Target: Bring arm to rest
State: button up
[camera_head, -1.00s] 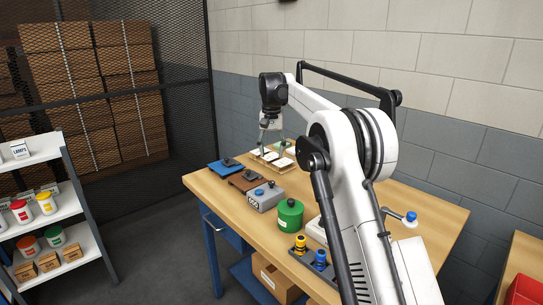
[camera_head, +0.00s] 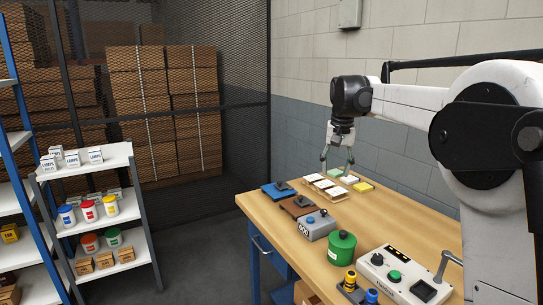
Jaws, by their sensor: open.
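My gripper (camera_head: 338,170) hangs from the white arm at the right, fingers pointing down with a gap between them. It is open, and nothing shows between the fingers. It is over the far part of the wooden workbench (camera_head: 268,208), above or just behind a light wooden tray (camera_head: 339,198) with white, green and yellow blanks in it. I cannot tell exactly how high above the tray the fingertips are.
On the bench stand a blue device (camera_head: 278,192), a brown one (camera_head: 297,207), a grey counter box (camera_head: 318,226), a green canister (camera_head: 341,248) and a white control box (camera_head: 404,277). A white shelf (camera_head: 92,166) stands left. Open floor lies between shelf and bench.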

jog(key=s+r+n+t, duration=0.1)
jog(key=s+r+t, duration=0.15)
jog(key=s, duration=1.85)
jog(key=s+f+n+t, duration=0.1)
jog(key=s+f, duration=0.5)
jog(key=s, duration=0.5)
jog(key=s+f+t, duration=0.2)
jog(key=s+f, duration=0.4)
jog(key=s, duration=0.4)
jog(key=w+r+g+p, duration=0.2)
jog(key=w+r, duration=0.8)
jog(key=w, duration=0.3)
jog(key=w+r+m+g+p, duration=0.15)
jog(key=w+r, duration=0.25)
jog(key=w, duration=1)
jog(key=m+g+p, duration=0.1)
jog(key=g+p, duration=0.2)
jog(key=g, duration=0.1)
send_over(324, 211)
notch_tip(324, 211, down, 12)
notch_tip(324, 211, down, 13)
jog(key=shift+w+f+p, duration=0.1)
jog(key=shift+w+p, duration=0.05)
jog(key=shift+p, duration=0.55)
